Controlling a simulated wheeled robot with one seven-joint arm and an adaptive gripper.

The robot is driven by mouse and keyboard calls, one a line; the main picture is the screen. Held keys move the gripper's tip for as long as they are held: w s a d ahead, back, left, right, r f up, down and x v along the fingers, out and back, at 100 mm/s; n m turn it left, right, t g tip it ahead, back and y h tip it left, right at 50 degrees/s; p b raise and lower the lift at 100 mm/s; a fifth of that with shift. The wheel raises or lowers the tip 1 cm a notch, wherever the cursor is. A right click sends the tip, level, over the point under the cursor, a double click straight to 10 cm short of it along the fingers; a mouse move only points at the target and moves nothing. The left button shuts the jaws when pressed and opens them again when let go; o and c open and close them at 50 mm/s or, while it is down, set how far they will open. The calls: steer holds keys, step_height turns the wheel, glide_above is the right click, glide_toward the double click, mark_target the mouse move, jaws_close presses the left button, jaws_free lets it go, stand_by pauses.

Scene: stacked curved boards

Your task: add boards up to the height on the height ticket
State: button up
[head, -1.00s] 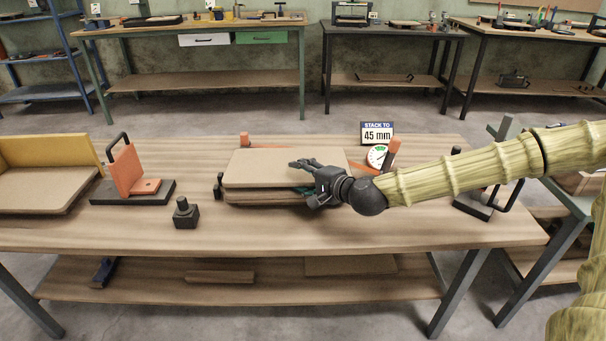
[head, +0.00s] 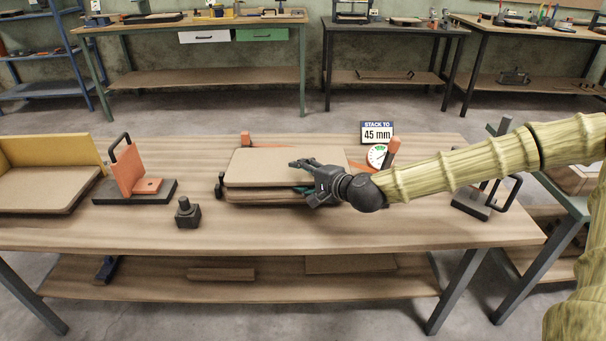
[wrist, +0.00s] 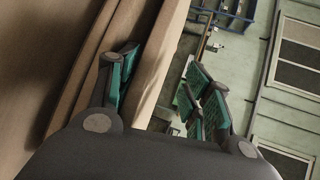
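The height ticket (head: 377,132) reads "STACK TO 45 mm" and stands behind the stack. The stack of tan curved boards sits mid-table; its top board (head: 262,168) lies over lower boards (head: 262,197). My gripper (head: 304,175) is at the stack's right side, one finger above the top board and teal-padded fingering below its edge. In the wrist view my gripper (wrist: 160,85) has its fingers apart, with a board edge (wrist: 163,62) between them and a gap on the right-hand side. A round dial (head: 377,156) with a green patch stands under the ticket; its reading is too small.
More tan board material (head: 40,190) lies at the left against a yellow back. An orange angle block with a black handle (head: 127,172) and a small black block (head: 187,214) stand left of the stack. An orange post (head: 392,151) is close to my gripper.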

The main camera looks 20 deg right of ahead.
steer(key=shift+w+a+r+g+h+p, duration=0.1)
steer(key=shift+w+g+h+p, duration=0.3)
steer(key=shift+p, duration=1.45)
steer(key=shift+s+a+r+g+h+p, duration=0.1)
steer(key=shift+g+p, duration=0.5)
steer(key=shift+p, duration=1.3)
steer(key=shift+w+a+r+g+h+p, duration=0.1)
steer(key=shift+w+g+h+p, duration=0.3)
steer(key=shift+p, duration=1.45)
steer(key=shift+w+a+g+h+p, duration=0.15)
steer(key=shift+g+p, duration=0.55)
steer(key=shift+p, duration=1.65)
steer(key=shift+w+g+h+p, duration=0.2)
steer(key=shift+g+p, duration=0.5)
steer(key=shift+p, duration=1.6)
